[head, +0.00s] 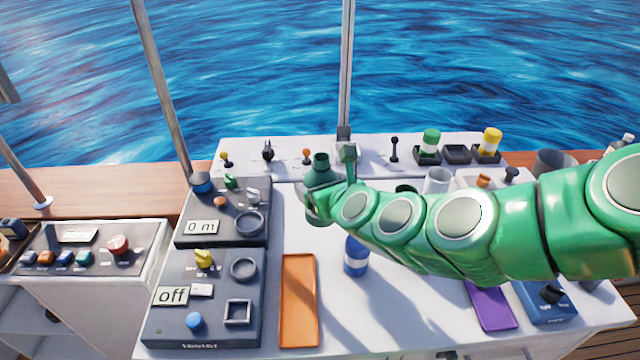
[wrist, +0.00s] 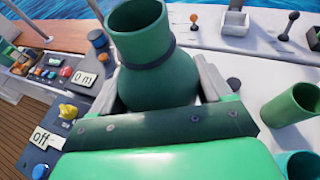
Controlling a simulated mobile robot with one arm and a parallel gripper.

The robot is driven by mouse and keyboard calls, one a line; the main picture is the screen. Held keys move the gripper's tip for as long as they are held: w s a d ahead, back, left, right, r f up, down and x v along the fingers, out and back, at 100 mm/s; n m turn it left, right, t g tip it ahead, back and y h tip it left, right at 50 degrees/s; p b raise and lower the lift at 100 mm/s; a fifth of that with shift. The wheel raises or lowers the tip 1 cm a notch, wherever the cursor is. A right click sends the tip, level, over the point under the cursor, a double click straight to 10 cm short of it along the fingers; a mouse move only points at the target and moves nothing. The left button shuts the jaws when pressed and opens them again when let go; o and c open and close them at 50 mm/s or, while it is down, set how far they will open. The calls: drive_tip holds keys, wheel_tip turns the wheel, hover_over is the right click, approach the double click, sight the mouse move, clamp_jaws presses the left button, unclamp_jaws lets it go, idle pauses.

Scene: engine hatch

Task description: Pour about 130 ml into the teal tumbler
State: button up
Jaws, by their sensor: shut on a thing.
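A dark green flask (wrist: 155,88) with a wide open mouth and a dark band at its neck is between the fingers of my gripper (wrist: 160,82). In the head view the flask (head: 321,168) looks roughly upright over the white counter, with my gripper (head: 322,203) shut on it. I cannot see liquid in its mouth. A teal tumbler (wrist: 300,164) shows partly at the lower right of the wrist view, to the right of my gripper. In the head view I cannot make it out; my arm covers part of the counter.
A green cup (wrist: 291,104) stands beside the tumbler; a pale cup (head: 437,180) is behind my arm. A blue bottle (head: 356,256), orange tray (head: 298,302) and purple tray (head: 490,306) are nearer the front. Dark control panels (head: 222,225) stand left.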

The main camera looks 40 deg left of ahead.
drive_tip(key=shift+s+d, duration=0.2)
drive_tip(key=shift+d, duration=0.1)
